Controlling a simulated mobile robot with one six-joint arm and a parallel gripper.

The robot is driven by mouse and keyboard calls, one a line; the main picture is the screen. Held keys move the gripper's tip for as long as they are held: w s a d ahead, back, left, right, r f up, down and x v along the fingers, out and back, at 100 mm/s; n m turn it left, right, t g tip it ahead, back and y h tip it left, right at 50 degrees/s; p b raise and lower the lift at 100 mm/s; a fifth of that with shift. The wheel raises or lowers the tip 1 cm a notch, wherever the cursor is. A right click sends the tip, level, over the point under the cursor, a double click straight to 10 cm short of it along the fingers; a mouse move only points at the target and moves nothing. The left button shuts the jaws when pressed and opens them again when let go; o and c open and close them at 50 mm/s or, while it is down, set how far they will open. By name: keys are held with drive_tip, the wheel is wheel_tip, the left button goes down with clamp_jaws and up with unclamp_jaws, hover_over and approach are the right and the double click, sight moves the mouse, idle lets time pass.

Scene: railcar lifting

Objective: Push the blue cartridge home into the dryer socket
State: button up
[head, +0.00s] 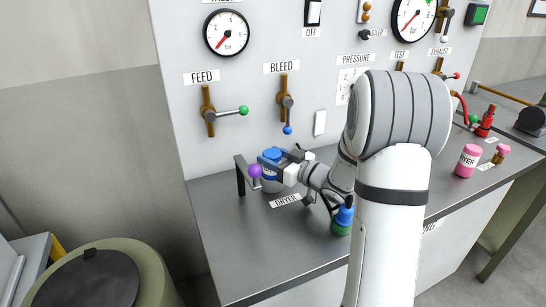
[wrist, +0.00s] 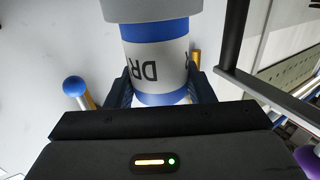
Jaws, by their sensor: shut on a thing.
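The blue cartridge (head: 272,154) has a blue top and stands at the dryer station behind the DRYER label. In the wrist view the cartridge (wrist: 158,58) shows a white band with dark lettering between two blue bands. My gripper (head: 280,168) is shut around it; its dark fingers (wrist: 160,88) lie on both sides in the wrist view. A grey cylinder, apparently the dryer socket (wrist: 150,10), meets the cartridge's far blue band. In the head view the grey socket (head: 270,186) is mostly hidden by my gripper. How deep the cartridge sits cannot be told.
A dark bracket (head: 240,176) with a purple knob (head: 254,171) stands close left of the cartridge. The BLEED valve's blue knob (head: 287,131) hangs above it. A blue-and-green bottle (head: 342,220) stands by my arm. The bench's left front (head: 230,240) is clear.

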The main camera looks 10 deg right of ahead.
drive_tip(key=shift+f, duration=0.15)
drive_tip(key=o, duration=1.2)
drive_tip(key=shift+o, duration=0.2)
wheel_tip(320, 180, up, 10)
drive_tip(key=shift+r+p, duration=0.1)
drive_tip(key=shift+p, duration=0.25)
